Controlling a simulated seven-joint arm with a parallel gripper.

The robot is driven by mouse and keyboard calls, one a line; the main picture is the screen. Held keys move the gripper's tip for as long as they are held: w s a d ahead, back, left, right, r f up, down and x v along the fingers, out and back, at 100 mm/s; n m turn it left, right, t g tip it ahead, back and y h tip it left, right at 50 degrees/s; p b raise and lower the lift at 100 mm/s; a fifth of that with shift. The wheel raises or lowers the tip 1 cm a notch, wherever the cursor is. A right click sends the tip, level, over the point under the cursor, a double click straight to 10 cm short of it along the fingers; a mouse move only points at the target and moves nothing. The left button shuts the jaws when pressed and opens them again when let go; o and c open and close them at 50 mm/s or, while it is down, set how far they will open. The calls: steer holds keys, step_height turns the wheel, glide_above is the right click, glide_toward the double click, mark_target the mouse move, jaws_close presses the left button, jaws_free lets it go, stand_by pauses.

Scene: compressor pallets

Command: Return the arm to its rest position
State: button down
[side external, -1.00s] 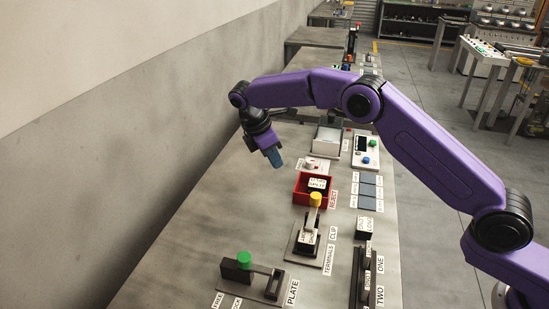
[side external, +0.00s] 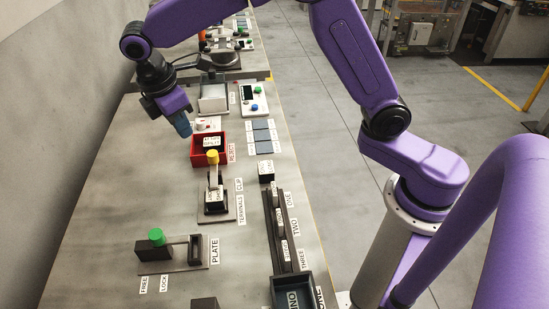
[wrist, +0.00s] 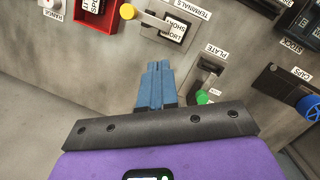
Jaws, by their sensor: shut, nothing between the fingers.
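My gripper (side external: 183,128) hangs above the bench on the left, with its blue fingers pointing down and slightly right. It is up and left of the red reject bin (side external: 194,158) in the side view and touches nothing I can see. In the wrist view the blue fingers (wrist: 158,66) are together, with nothing between them, over bare grey bench. My purple arm is bent, with its elbow raised. A labelled block (side external: 211,143) lies in the red bin. Another labelled block (side external: 214,196) sits in the terminals clip fixture (side external: 228,214), which has a yellow knob (side external: 212,157).
The plate fixture (side external: 182,253) with a green knob (side external: 156,236) is nearer. A rail (side external: 291,240) with labelled blocks and a dark tray (side external: 283,291) line the right edge. A white box (side external: 212,98) and a button panel (side external: 254,100) stand farther back. The left bench is clear.

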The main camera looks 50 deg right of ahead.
steer(key=s+d+m+y, duration=0.1)
steer(key=s+d, duration=0.4)
steer(key=s, duration=0.5)
steer(key=s+d+m+y, duration=0.1)
steer(key=s+d, duration=0.4)
steer(key=s, duration=0.5)
steer(key=s+d+y, duration=0.1)
steer(key=s+d, duration=0.4)
steer(key=s, duration=0.5)
steer(key=shift+d+f+m, duration=0.15)
steer(key=shift+f+m, duration=0.1)
steer(key=shift+m, duration=0.15)
steer(key=shift+s, duration=0.1)
